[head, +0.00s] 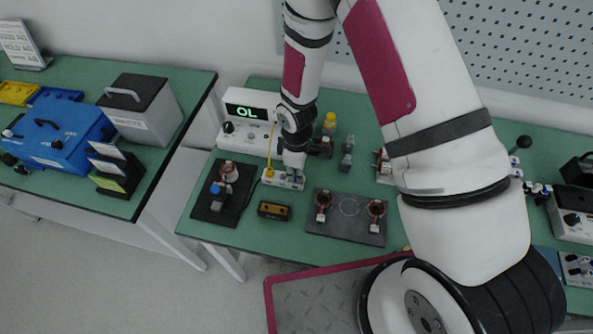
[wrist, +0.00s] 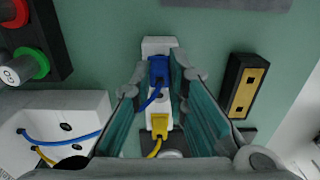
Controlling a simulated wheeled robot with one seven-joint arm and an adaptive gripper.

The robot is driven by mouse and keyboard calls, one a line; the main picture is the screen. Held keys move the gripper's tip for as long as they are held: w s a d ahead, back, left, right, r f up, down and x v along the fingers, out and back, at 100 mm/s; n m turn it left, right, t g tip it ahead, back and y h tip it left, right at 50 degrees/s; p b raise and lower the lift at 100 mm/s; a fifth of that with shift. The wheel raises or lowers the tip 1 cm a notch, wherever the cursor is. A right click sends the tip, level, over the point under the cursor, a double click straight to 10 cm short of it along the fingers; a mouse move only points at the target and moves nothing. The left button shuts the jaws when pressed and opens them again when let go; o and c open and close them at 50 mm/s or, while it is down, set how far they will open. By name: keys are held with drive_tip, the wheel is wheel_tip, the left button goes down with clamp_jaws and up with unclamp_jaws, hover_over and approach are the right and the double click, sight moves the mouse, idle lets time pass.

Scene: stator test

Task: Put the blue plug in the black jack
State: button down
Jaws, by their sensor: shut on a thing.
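The blue plug (wrist: 159,69) stands at the upper end of a white block (wrist: 158,44), with its blue cable curling down. My gripper (wrist: 160,66) has one finger on each side of the blue plug and is shut on it. A yellow plug (wrist: 159,124) sits lower on the same block, between the fingers. In the head view my gripper (head: 293,168) is low over the white block (head: 283,181) and hides the blue plug. The black jack cannot be told for certain; a dark box with red (wrist: 14,12) and green (wrist: 30,63) posts is partly in view.
A white meter (head: 247,125) reading OL stands left of my gripper, with blue and yellow cables. A dark board (head: 345,231) with copper parts lies to the right.

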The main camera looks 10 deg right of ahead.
drive_tip(key=shift+f, duration=0.2)
drive_tip(key=c, duration=1.5)
unclamp_jaws()
drive_tip(key=shift+r, duration=0.1)
wheel_tip(320, 180, up, 12)
drive_tip(key=shift+f, duration=0.1)
